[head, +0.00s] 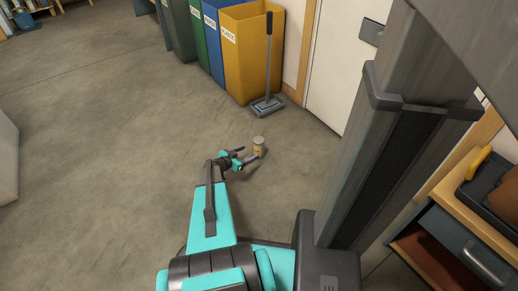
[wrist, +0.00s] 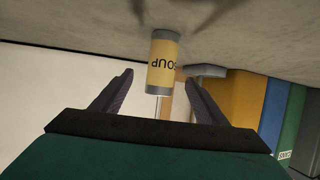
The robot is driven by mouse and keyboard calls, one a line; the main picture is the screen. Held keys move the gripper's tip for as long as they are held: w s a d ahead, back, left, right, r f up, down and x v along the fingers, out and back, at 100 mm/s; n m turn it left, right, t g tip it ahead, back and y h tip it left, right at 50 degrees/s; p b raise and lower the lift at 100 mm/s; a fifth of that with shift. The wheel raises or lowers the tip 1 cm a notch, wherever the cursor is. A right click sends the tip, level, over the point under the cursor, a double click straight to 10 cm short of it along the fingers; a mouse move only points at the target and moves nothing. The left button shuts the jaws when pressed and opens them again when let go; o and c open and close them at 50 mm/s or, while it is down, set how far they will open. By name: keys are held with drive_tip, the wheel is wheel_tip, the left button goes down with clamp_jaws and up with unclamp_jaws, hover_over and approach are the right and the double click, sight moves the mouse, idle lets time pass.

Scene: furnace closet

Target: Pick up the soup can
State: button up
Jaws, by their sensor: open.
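The soup can (head: 258,146) is a small yellow can with pale metal ends, standing on the concrete floor in the head view. In the wrist view the soup can (wrist: 163,62) shows upside down with "SOUP" on its yellow label and grey ends. My gripper (head: 248,155) is low over the floor beside the can, pointing towards it. In the wrist view my gripper (wrist: 156,82) has its two dark fingers apart, with the can ahead and roughly between their tips. I cannot tell whether the can is within the fingers. Nothing is held.
A yellow bin (head: 247,60) stands beyond the can, with blue and green bins to its left. A grey flat-headed floor tool (head: 268,100) leans near the yellow bin. A white door (head: 335,65) is at the right. The floor on the left is clear.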

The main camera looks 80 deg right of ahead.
sight(256, 150)
drive_tip(key=shift+b+x, duration=1)
drive_tip(key=shift+x, duration=3.3)
drive_tip(key=shift+w+b+x, duration=0.15)
drive_tip(key=shift+b+x, duration=0.35)
drive_tip(key=shift+x, duration=0.5)
drive_tip(key=shift+w+b+x, duration=0.15)
drive_tip(key=shift+b+x, duration=0.3)
drive_tip(key=shift+x, duration=1.3)
drive_tip(key=c, duration=1.1)
drive_tip(key=shift+c, duration=0.2)
